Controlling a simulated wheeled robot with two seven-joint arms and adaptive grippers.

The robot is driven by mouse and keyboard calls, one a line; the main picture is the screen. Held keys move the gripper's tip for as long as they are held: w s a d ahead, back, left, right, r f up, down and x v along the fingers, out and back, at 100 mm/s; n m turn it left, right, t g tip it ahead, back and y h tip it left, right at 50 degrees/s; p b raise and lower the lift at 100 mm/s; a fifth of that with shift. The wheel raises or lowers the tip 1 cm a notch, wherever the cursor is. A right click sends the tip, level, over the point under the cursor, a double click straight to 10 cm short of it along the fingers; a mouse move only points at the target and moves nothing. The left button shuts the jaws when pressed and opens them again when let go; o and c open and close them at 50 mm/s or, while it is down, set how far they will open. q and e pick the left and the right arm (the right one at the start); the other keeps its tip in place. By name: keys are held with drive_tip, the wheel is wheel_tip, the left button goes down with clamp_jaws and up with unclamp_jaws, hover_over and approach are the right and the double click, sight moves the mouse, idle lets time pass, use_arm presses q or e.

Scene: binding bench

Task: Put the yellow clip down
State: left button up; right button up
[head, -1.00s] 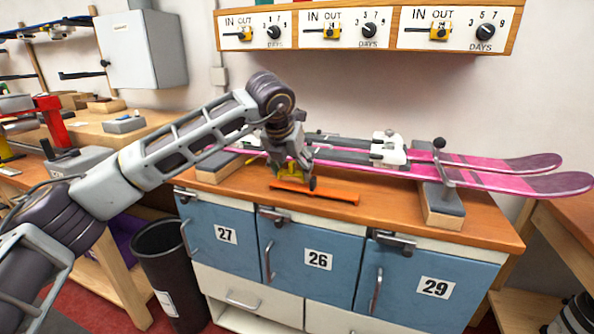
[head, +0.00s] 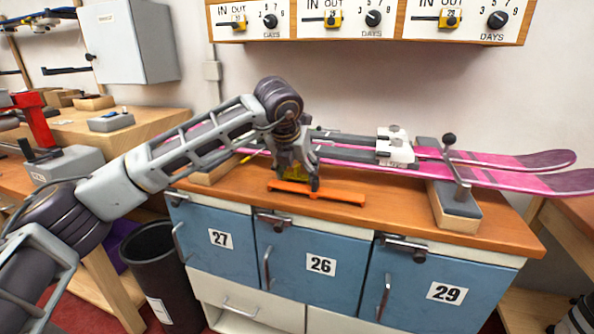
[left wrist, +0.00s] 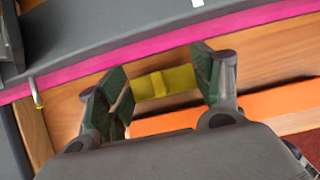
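The yellow clip (left wrist: 165,82) sits between the two finger pads of my left gripper (left wrist: 162,85) in the left wrist view, its ends meeting the pads. My left gripper (head: 297,180) is low over the wooden bench top and points down. In the head view the clip is mostly hidden by the fingers, with only a little yellow showing. Whether the clip touches the bench top is not clear. An orange strip (head: 335,195) lies on the bench just in front of the gripper; it also shows in the left wrist view (left wrist: 255,106). My right gripper is not in view.
Pink skis (head: 515,178) lie along the bench behind the gripper, on padded blocks (head: 455,205). Numbered blue doors (head: 315,262) are below the bench top (head: 385,208). A day-dial panel (head: 365,20) hangs above. Bare wood shows right of the orange strip.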

use_arm(q)
drive_tip(key=o, duration=0.4)
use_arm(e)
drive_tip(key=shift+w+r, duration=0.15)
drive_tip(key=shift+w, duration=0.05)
use_arm(q)
drive_tip(key=shift+r, duration=0.15)
drive_tip(key=shift+s+a+r+p, duration=0.1)
drive_tip(key=shift+s+r+p, duration=0.2)
drive_tip(key=shift+r, duration=0.25)
drive_tip(key=p+v, duration=0.2)
drive_tip(key=v, duration=0.8)
drive_tip(key=shift+s+a+r+p, duration=0.1)
drive_tip(key=shift+s+r+p, duration=0.1)
drive_tip(key=shift+r+p, duration=0.15)
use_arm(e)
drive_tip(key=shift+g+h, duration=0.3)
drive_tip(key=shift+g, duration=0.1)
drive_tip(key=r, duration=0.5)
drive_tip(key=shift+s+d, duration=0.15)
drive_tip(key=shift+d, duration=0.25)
